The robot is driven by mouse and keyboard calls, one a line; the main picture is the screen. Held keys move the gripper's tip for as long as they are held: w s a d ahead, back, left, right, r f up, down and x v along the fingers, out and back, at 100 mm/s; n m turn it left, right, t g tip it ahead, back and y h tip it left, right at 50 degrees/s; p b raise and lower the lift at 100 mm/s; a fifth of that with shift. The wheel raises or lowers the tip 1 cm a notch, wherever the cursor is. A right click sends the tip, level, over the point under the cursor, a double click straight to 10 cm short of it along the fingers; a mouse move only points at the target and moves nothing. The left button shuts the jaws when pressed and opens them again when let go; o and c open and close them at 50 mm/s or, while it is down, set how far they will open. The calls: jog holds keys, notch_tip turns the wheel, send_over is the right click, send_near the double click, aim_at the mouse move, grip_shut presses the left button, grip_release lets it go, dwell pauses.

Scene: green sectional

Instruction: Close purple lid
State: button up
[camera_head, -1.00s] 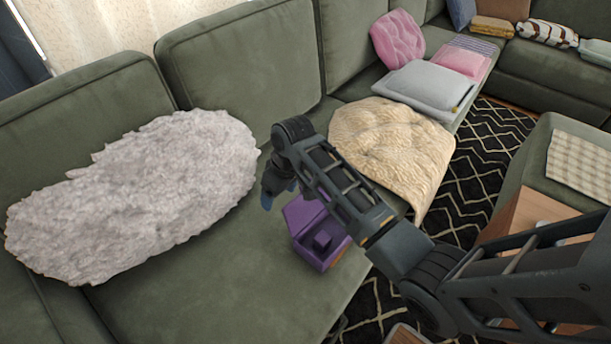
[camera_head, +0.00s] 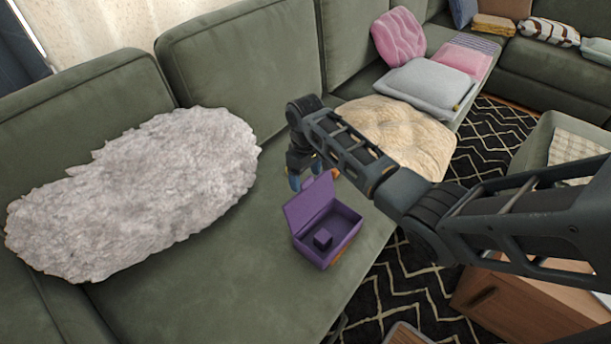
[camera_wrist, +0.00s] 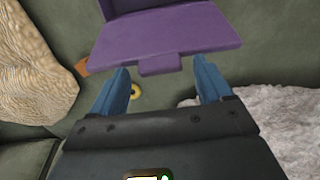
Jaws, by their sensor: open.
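A purple box (camera_head: 334,240) sits on the green sofa seat with its lid (camera_head: 308,207) standing open on the left and back side. My gripper (camera_head: 308,182) is behind the lid, pointing down. In the wrist view the lid (camera_wrist: 165,37) fills the upper middle, with a small tab at its edge. The blue fingertips of my gripper (camera_wrist: 163,88) are spread apart on either side of the tab, with nothing held. I cannot tell whether they touch the lid.
A fluffy grey cushion (camera_head: 135,195) lies to the left, and a cream cushion (camera_head: 400,130) to the right behind my arm. A small yellow ring (camera_wrist: 136,91) lies on the seat. The seat in front of the grey cushion is clear.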

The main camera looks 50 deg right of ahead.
jog(key=shift+f, duration=0.25)
grip_shut()
dwell(0.7)
